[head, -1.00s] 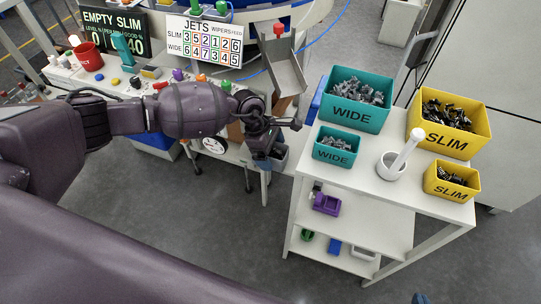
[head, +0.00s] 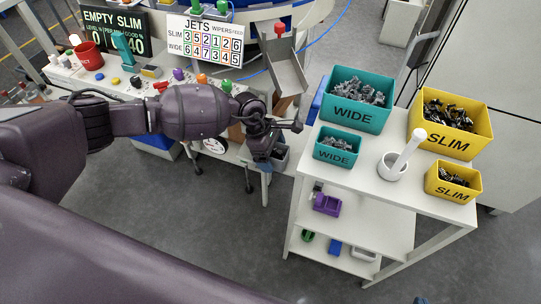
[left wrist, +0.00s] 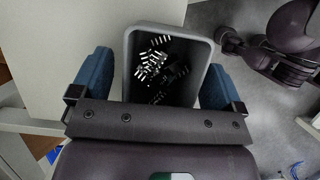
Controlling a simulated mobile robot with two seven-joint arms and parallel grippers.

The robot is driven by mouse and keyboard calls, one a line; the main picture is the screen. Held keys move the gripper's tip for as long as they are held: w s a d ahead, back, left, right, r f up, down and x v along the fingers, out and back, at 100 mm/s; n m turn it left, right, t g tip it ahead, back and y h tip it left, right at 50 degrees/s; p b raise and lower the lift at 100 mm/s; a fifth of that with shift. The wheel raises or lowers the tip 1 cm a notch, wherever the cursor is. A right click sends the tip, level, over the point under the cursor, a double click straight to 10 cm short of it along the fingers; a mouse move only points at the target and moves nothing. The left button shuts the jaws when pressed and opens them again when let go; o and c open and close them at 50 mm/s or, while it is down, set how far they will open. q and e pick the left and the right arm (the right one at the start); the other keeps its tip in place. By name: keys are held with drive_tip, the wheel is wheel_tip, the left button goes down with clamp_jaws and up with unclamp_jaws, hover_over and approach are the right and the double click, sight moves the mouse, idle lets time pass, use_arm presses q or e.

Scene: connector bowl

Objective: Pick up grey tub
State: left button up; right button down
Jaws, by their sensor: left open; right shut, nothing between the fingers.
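The grey tub (left wrist: 133,65) is open-topped and holds several small shiny metal parts in the left wrist view. My left gripper (left wrist: 154,85) is open, with one blue finger on each side of the tub. Whether the fingers touch its walls I cannot tell. In the head view the grey tub (head: 281,157) is partly hidden behind my left gripper (head: 264,152), at the right end of the white bench. Only the blue tip of my right gripper (head: 420,300) shows at the bottom edge of the head view, shut and apart from the tub.
A white cart (head: 365,184) on the right carries teal WIDE bins (head: 353,115), yellow SLIM bins (head: 447,141) and a white cup with a rod (head: 391,168). A metal chute (head: 286,72) rises behind my left gripper. Grey floor (head: 220,220) lies open in front.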

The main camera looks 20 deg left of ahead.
use_arm(q)
drive_tip(key=c, duration=1)
drive_tip(key=shift+r, duration=0.5)
wheel_tip(320, 180, up, 20)
drive_tip(key=p, duration=0.3)
drive_tip(key=shift+f, duration=0.2)
